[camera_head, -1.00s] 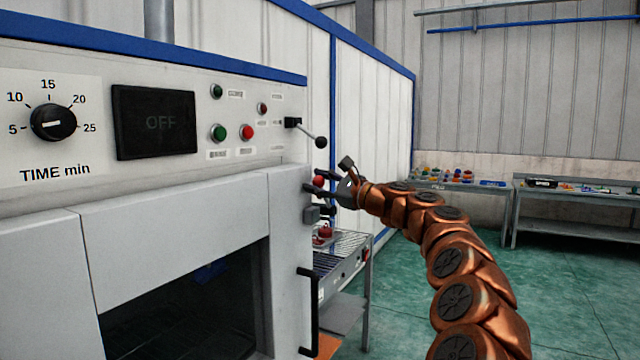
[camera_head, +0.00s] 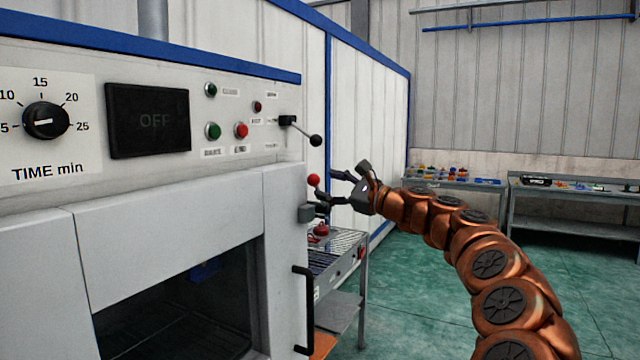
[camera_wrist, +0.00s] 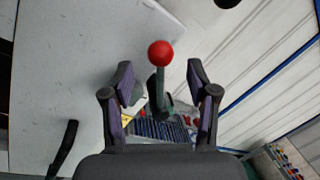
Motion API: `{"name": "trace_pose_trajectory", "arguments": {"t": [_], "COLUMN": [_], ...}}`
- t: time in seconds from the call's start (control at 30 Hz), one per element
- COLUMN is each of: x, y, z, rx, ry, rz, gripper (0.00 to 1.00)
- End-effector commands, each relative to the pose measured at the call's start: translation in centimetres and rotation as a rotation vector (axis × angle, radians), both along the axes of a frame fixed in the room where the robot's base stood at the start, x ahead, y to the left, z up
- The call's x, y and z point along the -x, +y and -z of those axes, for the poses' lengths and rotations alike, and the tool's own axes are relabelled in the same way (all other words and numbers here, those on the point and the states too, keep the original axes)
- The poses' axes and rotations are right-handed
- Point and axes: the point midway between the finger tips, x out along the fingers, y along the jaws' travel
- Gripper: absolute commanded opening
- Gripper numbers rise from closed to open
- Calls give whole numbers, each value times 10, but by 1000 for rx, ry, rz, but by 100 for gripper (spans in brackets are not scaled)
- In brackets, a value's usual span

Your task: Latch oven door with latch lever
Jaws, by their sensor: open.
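The oven door (camera_head: 175,232) is the pale grey panel with a dark window and a black vertical handle (camera_head: 304,310); it looks closed in the head view. The latch lever with a red ball knob (camera_head: 313,180) stands up at the door's right edge, beside a grey latch block (camera_head: 306,213). My gripper (camera_head: 338,186) is open and empty, just right of the lever and pointing at it. In the wrist view the red knob (camera_wrist: 160,54) and its dark stem sit between and beyond my open fingers (camera_wrist: 160,82). I cannot tell whether the fingers touch the stem.
A second lever with a black ball (camera_head: 315,140) sticks out of the control panel above the latch. A metal roller table (camera_head: 340,243) stands behind the oven's right side. Workbenches (camera_head: 560,192) stand at the back right. Green floor is free between.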

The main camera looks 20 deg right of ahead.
Motion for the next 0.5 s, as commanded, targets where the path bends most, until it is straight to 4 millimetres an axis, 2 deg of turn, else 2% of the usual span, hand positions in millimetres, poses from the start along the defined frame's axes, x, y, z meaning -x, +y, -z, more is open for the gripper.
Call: {"name": "trace_pose_trajectory", "arguments": {"t": [0.3, 0.5], "x": [40, 54], "y": [-26, -34], "z": [4, 6], "rx": [-1, 0], "ry": [-3, -3], "rz": [2, 1], "gripper": [59, 59]}}
